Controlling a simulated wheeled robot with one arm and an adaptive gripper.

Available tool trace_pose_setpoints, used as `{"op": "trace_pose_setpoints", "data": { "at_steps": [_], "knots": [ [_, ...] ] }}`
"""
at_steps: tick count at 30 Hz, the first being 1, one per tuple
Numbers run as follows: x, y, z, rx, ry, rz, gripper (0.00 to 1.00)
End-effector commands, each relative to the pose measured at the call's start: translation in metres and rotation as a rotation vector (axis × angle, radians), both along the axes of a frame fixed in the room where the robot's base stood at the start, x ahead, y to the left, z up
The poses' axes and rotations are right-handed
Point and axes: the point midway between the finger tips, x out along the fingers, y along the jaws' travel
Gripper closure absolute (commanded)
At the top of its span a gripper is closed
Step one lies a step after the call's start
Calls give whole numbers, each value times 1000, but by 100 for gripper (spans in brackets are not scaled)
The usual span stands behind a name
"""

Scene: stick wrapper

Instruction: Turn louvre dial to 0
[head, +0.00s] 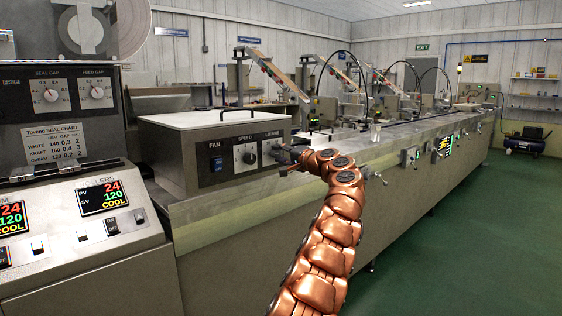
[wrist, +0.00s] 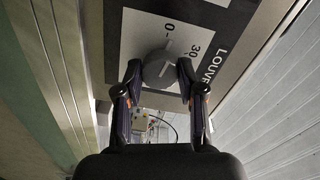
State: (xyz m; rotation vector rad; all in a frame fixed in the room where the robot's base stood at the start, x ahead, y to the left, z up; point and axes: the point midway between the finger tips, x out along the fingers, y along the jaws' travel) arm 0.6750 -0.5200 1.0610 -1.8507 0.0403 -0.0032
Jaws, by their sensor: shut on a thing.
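The louvre dial (wrist: 160,70) is a round grey knob on a white scale plate in the wrist view. The marks 0 and 30 and part of the word LOUVRE show around it. My gripper (wrist: 160,74) has one finger on each side of the knob, closed against it. In the head view my gripper (head: 284,157) is at the right end of the fan box's front panel and hides most of the louvre dial.
The fan box (head: 215,150) has a blue FAN switch (head: 216,164) and a SPEED dial (head: 249,158) left of my gripper. The long steel machine (head: 400,165) runs off to the right. Green floor (head: 460,230) is clear in front of it.

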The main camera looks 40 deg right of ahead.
Motion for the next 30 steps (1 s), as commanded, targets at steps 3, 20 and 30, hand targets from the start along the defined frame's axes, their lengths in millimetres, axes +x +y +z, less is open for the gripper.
{"op": "trace_pose_setpoints", "data": {
  "at_steps": [3, 20, 30],
  "knots": [
    [1, 0, -5, -69, 5, 0, 96],
    [1, 1, -1, -194, 7, 4, 96],
    [1, 2, -1, -193, 6, 5, 54]
  ]
}}
